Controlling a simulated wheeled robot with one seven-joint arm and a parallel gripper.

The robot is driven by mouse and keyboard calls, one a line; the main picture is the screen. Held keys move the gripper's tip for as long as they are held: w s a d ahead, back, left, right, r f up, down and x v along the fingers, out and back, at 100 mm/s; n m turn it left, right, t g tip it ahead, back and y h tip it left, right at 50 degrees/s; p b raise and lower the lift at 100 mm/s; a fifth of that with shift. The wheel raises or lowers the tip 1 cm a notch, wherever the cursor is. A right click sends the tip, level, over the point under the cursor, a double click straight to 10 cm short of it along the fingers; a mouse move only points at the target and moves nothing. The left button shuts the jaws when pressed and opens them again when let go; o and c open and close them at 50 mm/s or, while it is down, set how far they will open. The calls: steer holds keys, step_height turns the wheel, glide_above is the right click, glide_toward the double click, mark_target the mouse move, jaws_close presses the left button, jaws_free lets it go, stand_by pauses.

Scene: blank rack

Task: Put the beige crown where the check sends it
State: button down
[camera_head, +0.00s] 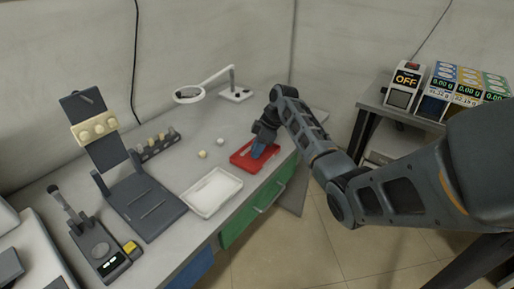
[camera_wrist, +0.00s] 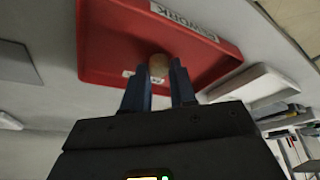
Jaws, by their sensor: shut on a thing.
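The beige crown (camera_wrist: 159,66) shows in the wrist view between the tips of my gripper (camera_wrist: 159,80), which is shut on it. My gripper (camera_head: 257,150) is low over the red tray (camera_head: 240,160) in the head view, and the crown is hidden there. The red tray also fills the upper middle of the wrist view (camera_wrist: 105,50); its rim label seems to read "REWORK". The crown appears over the tray's inside; I cannot tell whether it touches the floor of the tray.
A white tray (camera_head: 213,192) lies just left of the red one. Two small pale pieces (camera_head: 202,154) (camera_head: 220,141) sit behind the trays. A dark rack (camera_head: 155,146) of several crowns, a dark stand (camera_head: 140,205) and a device with a display (camera_head: 108,262) occupy the left.

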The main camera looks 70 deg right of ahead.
steer(key=shift+f, duration=0.15)
steer(key=c, duration=0.9)
jaws_free()
steer(key=b+v, duration=0.1)
steer(key=v, duration=1.1)
